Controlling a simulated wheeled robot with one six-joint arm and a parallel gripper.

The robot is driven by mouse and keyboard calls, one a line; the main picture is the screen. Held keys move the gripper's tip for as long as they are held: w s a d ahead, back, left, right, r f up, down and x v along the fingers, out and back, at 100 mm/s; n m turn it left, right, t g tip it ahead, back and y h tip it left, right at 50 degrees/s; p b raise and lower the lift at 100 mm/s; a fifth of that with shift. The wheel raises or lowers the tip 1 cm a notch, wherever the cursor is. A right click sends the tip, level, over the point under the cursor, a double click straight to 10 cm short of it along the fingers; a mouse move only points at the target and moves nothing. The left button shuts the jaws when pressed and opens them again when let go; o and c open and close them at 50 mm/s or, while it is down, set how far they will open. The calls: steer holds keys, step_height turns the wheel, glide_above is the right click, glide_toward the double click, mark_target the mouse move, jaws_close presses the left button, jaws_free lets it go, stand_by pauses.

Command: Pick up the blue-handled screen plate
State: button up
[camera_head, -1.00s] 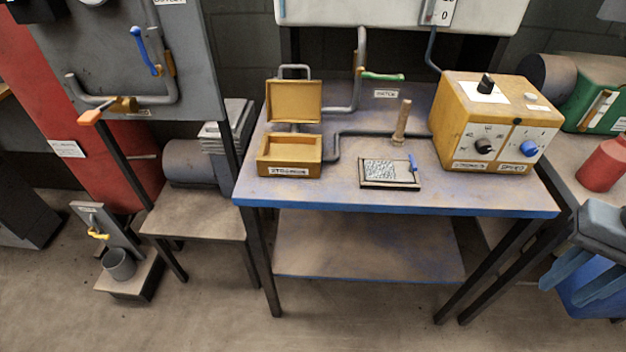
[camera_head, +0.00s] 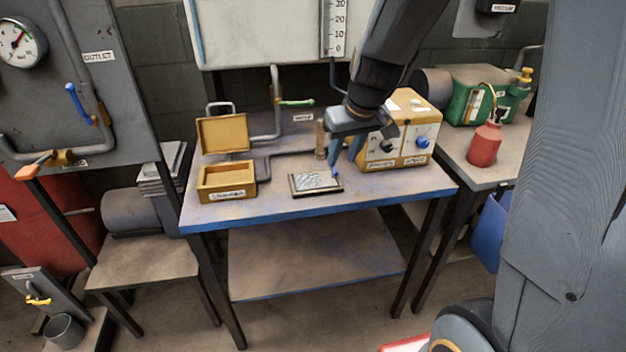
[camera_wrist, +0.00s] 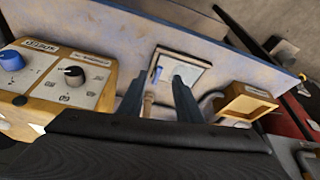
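The screen plate (camera_head: 314,183) is a dark-framed rectangle with a pale speckled face, lying flat near the front of the blue-edged table (camera_head: 330,211). Its small blue handle (camera_head: 337,173) stands at its right end. My gripper (camera_head: 345,162) is above the table, just behind and right of the plate, pointing down. In the wrist view, the plate (camera_wrist: 188,69) lies beyond my two spread fingers, and the blue handle (camera_wrist: 156,74) shows between the fingertips (camera_wrist: 159,80). The gripper is open and holds nothing. I cannot tell the exact height gap to the handle.
A yellow open-lidded box (camera_head: 227,181) stands left of the plate. A yellow control box (camera_head: 410,135) with knobs stands close to the right of my gripper. An upright wooden peg (camera_head: 320,140) and grey pipes are behind the plate. A red bottle (camera_head: 484,146) is on the right-hand table.

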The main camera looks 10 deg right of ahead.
mark_target(315, 177)
steer(key=shift+w+r+x, duration=0.1)
steer(key=shift+w+x, duration=0.2)
steer(key=shift+x, duration=1)
steer(key=shift+w+r+x, duration=0.1)
steer(key=shift+w+x, duration=0.15)
steer(key=shift+x, duration=1.05)
steer(key=shift+w+r+x, duration=0.1)
steer(key=shift+w+x, duration=0.2)
steer(key=shift+x, duration=1.05)
steer(key=shift+d, duration=0.1)
steer(key=shift+c, duration=0.5)
jaws_close()
